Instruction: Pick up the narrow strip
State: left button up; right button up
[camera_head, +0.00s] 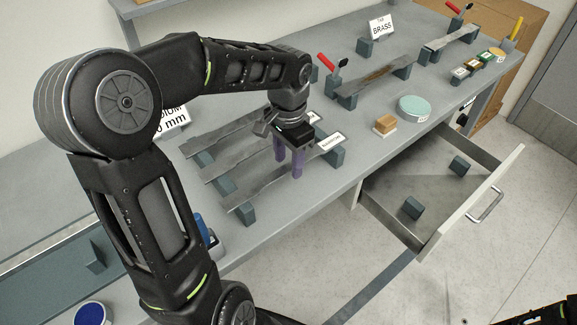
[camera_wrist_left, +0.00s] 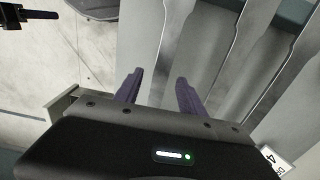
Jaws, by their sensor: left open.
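Three grey metal strips with wide ends and slimmer middles lie side by side on dark supports: a back one (camera_head: 215,138), a middle one (camera_head: 232,161) and a front one (camera_head: 258,187). Only a dark part of my right arm shows at the bottom right of the head view.
An open drawer (camera_head: 455,210) with two small dark blocks juts from the bench front. A round teal-topped item (camera_head: 413,107) and a small wooden block (camera_head: 385,124) stand right of the strips. More strips on supports (camera_head: 375,78) and a "BRASS" sign (camera_head: 381,27) stand farther back.

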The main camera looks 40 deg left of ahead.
pick_arm(q)
jog(key=shift+c, duration=0.2)
grip_shut()
dwell(0.4)
dwell(0.9)
